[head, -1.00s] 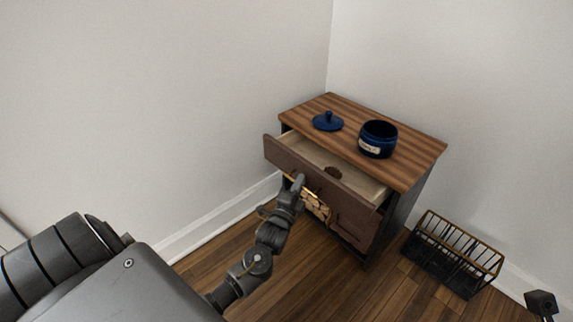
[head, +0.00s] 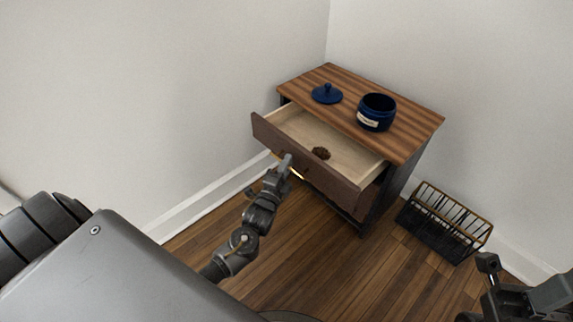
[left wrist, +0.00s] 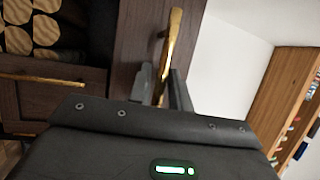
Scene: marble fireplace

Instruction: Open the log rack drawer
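The log rack is a small cabinet with a striped wooden top (head: 345,88). Its upper drawer (head: 318,178) stands well out, with its pale inside showing and a small brown lump, perhaps a pine cone (head: 320,153), in it. My left gripper (head: 284,165) is at the drawer's front. In the left wrist view, the brass handle (left wrist: 172,45) runs between its two fingers (left wrist: 162,88), which appear closed around it. Cut logs (left wrist: 45,30) show beside the drawer front there. My right gripper (head: 487,264) is at the lower right, away from the cabinet; its fingers are unclear.
A blue jar (head: 376,112) and a blue lid (head: 327,93) sit on the cabinet top. A black wire basket with a brass rim (head: 446,222) stands on the floor to the right. Walls meet behind the cabinet. The floor in front is clear.

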